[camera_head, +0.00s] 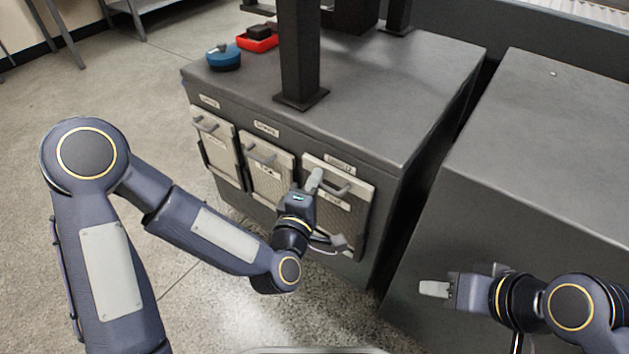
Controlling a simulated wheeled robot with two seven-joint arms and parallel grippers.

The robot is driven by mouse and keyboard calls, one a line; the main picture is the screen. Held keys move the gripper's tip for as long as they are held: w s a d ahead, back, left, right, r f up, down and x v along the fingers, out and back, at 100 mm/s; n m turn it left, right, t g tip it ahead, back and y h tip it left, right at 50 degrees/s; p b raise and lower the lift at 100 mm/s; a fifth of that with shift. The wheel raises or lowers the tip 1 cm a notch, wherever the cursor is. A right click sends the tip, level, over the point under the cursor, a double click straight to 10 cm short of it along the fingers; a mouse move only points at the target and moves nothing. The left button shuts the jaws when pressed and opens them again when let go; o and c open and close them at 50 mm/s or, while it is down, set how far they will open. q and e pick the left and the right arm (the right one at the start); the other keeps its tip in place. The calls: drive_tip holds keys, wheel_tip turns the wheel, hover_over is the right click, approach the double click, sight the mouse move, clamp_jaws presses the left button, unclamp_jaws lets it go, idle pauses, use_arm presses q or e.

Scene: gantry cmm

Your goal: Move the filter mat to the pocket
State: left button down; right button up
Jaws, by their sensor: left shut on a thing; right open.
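Three pale framed filter mats stand in a row on the front of the dark grey cabinet, each with a grey bar handle: a left one (221,157), a middle one (268,180) and a right one (354,220). My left gripper (316,180) is at the handle of the right filter mat and shut on it; the fingers partly hide the handle. The right filter mat sits against the cabinet front, partly covered by my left wrist. I cannot tell which recess is the pocket. My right gripper (434,289) is open and empty, in front of the right-hand block.
Small labels sit above the mats, too small to read. A black post (299,60) stands on the cabinet top (400,85), with a blue round item (223,59) and a red tray (257,44) behind. A second grey block (530,150) stands to the right, past a narrow gap.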

use_arm(q)
drive_tip(key=shift+f, duration=1.15)
drive_tip(key=c, duration=1.4)
unclamp_jaws()
drive_tip(key=shift+s, duration=0.1)
